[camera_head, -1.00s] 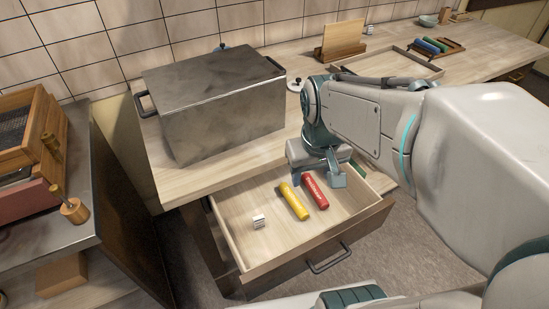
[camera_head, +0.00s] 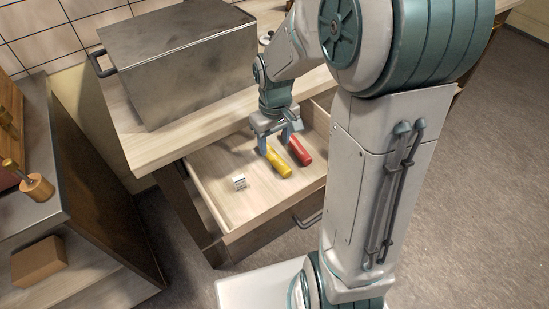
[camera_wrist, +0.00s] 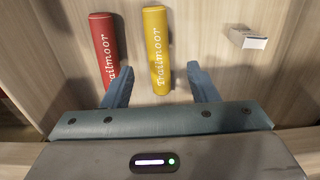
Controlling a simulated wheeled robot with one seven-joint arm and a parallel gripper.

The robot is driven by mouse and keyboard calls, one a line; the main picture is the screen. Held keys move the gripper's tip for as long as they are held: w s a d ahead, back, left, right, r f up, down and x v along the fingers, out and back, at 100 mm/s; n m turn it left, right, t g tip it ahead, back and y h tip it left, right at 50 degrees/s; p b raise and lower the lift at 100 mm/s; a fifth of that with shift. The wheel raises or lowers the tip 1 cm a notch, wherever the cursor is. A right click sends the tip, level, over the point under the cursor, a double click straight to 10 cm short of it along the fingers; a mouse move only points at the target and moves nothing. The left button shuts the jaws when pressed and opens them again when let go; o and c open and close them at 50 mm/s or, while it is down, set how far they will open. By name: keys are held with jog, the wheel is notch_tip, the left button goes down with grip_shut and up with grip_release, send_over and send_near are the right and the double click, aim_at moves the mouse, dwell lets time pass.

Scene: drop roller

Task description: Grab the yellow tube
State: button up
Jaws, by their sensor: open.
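The yellow tube (camera_head: 279,161) lies in the open drawer beside the red tube (camera_head: 300,151). In the wrist view the yellow tube (camera_wrist: 156,50) points away from my gripper, with the lettering "Trailmoor" on it. My gripper (camera_head: 276,146) is above the drawer at the tubes' near-counter end. In the wrist view my gripper (camera_wrist: 160,85) is open, its two fingers on either side of the yellow tube's lower end. The left finger overlaps the lower part of the red tube (camera_wrist: 105,50) in that view. I cannot tell how high the fingertips are above the drawer floor.
A small white box (camera_head: 239,182) lies in the drawer (camera_head: 225,165), left of the tubes. A large metal box (camera_head: 175,60) stands on the counter (camera_head: 155,146) behind. A side bench (camera_head: 30,225) with a wooden block (camera_head: 38,261) is at left.

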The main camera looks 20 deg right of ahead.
aim_at(274, 155)
jog(key=shift+w+f+b, duration=0.15)
jog(key=shift+w+f, duration=0.05)
jog(key=shift+f, duration=1.3)
jog(key=shift+w+f+b, duration=0.15)
jog(key=shift+f, duration=1.3)
jog(key=c, duration=1.1)
